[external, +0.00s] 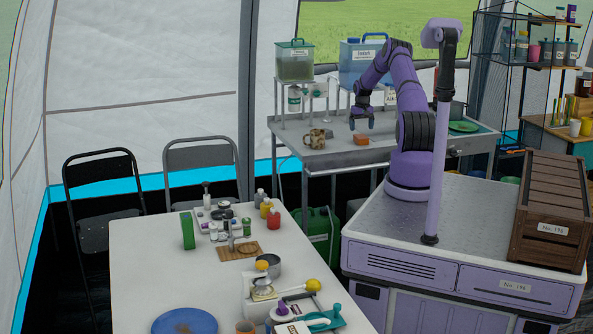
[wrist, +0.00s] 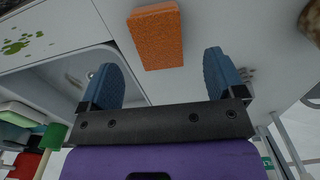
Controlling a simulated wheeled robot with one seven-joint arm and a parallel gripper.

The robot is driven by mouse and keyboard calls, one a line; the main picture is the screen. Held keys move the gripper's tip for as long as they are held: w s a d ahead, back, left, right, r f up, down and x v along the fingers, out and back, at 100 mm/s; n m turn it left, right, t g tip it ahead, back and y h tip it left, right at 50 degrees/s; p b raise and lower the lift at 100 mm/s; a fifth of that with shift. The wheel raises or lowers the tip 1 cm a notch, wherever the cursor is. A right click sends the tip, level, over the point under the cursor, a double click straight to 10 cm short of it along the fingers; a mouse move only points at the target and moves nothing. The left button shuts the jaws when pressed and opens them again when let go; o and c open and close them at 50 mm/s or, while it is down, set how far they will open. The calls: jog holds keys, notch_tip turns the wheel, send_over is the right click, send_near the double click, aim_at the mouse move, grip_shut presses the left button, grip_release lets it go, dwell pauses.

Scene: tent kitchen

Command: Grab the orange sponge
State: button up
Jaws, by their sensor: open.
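The orange sponge (wrist: 156,37) lies on the grey metal counter, seen from above in the wrist view. In the external view the sponge (external: 361,140) is a small orange block on the counter (external: 330,156), below and beside my gripper. My gripper (external: 361,123) is open and empty, pointing down above the counter. In the wrist view the two blue fingers of my gripper (wrist: 163,75) stand apart, and the sponge shows beyond their tips, roughly between them in width. I see a gap between fingers and sponge, not contact.
A camouflage mug (external: 315,139) stands left of the sponge; its edge shows at the wrist view's right (wrist: 311,22). Water containers (external: 294,62) stand on racks behind. The counter around the sponge is mostly clear.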

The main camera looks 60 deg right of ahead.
aim_at(362, 136)
jog(key=shift+s+f, duration=0.15)
jog(key=shift+f, duration=3)
jog(key=shift+c, duration=0.2)
jog(key=c, duration=0.9)
